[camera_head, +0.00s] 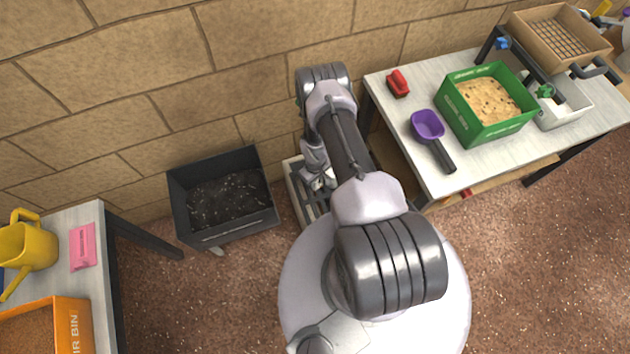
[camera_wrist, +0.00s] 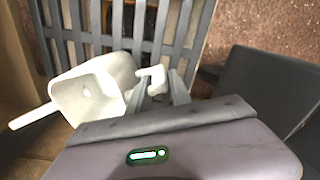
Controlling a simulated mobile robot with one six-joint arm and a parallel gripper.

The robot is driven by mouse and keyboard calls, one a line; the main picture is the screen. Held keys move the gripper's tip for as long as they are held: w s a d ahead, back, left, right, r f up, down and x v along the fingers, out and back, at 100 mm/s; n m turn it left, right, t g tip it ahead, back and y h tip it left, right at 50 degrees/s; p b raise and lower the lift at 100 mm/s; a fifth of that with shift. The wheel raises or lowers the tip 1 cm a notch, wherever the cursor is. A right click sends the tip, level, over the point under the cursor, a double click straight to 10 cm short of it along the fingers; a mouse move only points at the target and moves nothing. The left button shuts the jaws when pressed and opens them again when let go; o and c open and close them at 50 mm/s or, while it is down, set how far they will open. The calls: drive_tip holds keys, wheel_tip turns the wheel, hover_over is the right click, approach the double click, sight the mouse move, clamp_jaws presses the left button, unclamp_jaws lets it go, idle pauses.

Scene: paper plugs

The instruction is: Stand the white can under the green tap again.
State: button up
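The white can (camera_wrist: 90,92) shows in the wrist view at the left, with its long spout pointing left. Its handle (camera_wrist: 154,78) reaches right to my gripper (camera_wrist: 159,77). The two fingers stand a little apart with the handle at their tips; whether they press on it is unclear. The can is over or on a grey slatted rack (camera_wrist: 110,40). In the head view my gripper (camera_head: 317,182) is low beside the wall, over the rack (camera_head: 296,188), and my arm covers much of it.
A dark box of soil (camera_head: 228,195) stands just left of the rack. A table (camera_head: 425,178) at the right holds a green crate (camera_head: 500,130), a purple scoop (camera_head: 428,125) and a red object (camera_head: 398,83). A yellow watering can (camera_head: 28,248) and an orange bin (camera_head: 72,330) are at the left.

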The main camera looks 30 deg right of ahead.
drive_tip(key=shift+o, duration=1.1)
wheel_tip(320, 180, up, 12)
drive_tip(key=p, duration=0.5)
drive_tip(key=shift+r+p, duration=0.15)
drive_tip(key=shift+p, duration=0.15)
